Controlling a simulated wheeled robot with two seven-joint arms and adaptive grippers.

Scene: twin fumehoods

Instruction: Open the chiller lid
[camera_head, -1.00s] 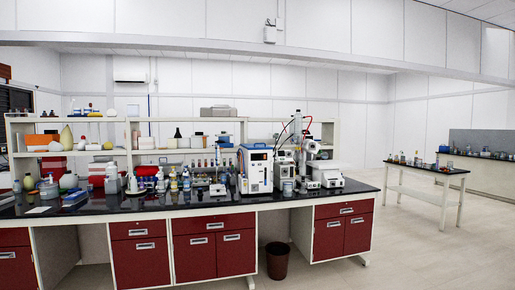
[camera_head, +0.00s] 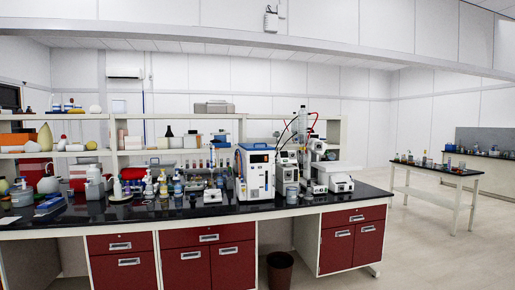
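A white and blue boxy machine (camera_head: 256,172) with a small dark display near its top stands on the black bench, right of the middle. It looks like the chiller, and its top appears closed. A dark handle-like line shows on its upper edge, but it is too small to read clearly. Neither of my grippers shows in the head view.
The black benchtop (camera_head: 215,210) is crowded with bottles on the left and white instruments (camera_head: 318,165) on the right. Red cabinets (camera_head: 208,265) sit below it. A dark waste bin (camera_head: 280,270) stands under the bench. A side table (camera_head: 436,168) is at right, with open floor between.

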